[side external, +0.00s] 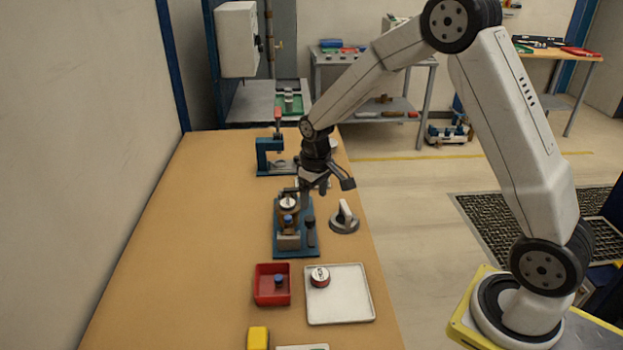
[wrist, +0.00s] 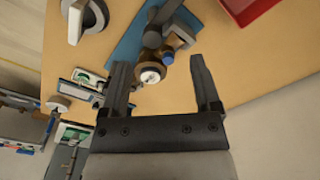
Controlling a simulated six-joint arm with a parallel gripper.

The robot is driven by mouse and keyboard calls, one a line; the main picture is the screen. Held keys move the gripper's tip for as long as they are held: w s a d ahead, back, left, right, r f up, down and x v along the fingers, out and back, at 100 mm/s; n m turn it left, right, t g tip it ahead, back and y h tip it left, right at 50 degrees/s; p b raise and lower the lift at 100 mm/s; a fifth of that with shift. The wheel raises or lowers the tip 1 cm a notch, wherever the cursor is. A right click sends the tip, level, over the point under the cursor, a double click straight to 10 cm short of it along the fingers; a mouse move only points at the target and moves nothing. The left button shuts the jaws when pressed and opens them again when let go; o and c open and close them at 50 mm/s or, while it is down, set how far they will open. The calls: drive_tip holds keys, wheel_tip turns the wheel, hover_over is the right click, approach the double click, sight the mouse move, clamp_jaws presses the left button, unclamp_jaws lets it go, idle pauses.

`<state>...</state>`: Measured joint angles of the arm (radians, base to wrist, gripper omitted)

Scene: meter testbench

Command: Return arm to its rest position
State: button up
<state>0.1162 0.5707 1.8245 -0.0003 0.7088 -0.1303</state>
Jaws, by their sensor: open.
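My gripper (wrist: 162,80) is open in the wrist view, with its two fingers apart and nothing held between them. In the side external view my gripper (side external: 312,192) hangs over the bench, above the blue test fixture (side external: 283,250). The fixture also shows beyond the fingers in the wrist view (wrist: 128,45). A round meter-like part (side external: 288,203) sits on the fixture, with a blue-capped piece beside it. The round part shows near the left finger in the wrist view (wrist: 150,76). My arm reaches in from the right, bent at a high elbow.
A red bin (side external: 262,295) holding a small blue-topped part and a white tray (side external: 350,312) with a red-and-white round part stand at the front. A grey knob (side external: 345,218) is right of the fixture. A blue press (side external: 264,157) stands behind. The bench's left side is clear.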

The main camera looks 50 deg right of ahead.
drive_tip(key=s+a+r+t, duration=0.1)
drive_tip(key=s+a, duration=0.1)
drive_tip(key=s, duration=0.6)
drive_tip(key=s+a+r+t, duration=0.1)
drive_tip(key=s+a+r, duration=0.1)
drive_tip(key=s, duration=0.7)
drive_tip(key=shift+a, duration=0.65)
drive_tip(key=shift+r, duration=0.1)
